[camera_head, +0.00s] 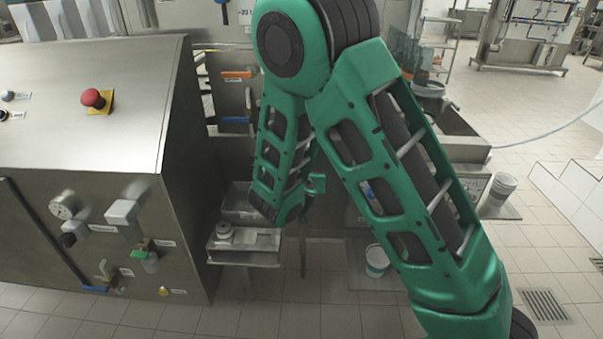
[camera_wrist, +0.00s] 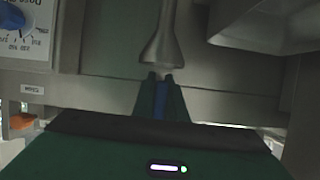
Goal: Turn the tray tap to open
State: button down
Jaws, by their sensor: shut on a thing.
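In the wrist view my gripper (camera_wrist: 161,82) points at a steel machine front, with its two dark green fingertips close together. A narrow blue handle (camera_wrist: 161,100) shows between the fingers, and they are shut on it. It looks like a tap lever, but its label and the rest of the tap are hidden. A flared steel nozzle (camera_wrist: 162,48) hangs just beyond the fingertips. In the head view my green arm covers the gripper and what it holds.
A blue dial knob (camera_wrist: 12,20) and an orange part (camera_wrist: 21,122) are at left in the wrist view. A steel housing (camera_wrist: 265,22) juts out at upper right. In the head view a steel cabinet (camera_head: 80,90) stands left and a white bucket (camera_head: 376,260) is on the floor.

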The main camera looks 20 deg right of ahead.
jog(key=shift+s+f, duration=0.1)
jog(key=shift+f, duration=0.05)
jog(key=c, duration=1.8)
grip_release()
jog(key=v, duration=1)
jog(key=shift+s, duration=0.2)
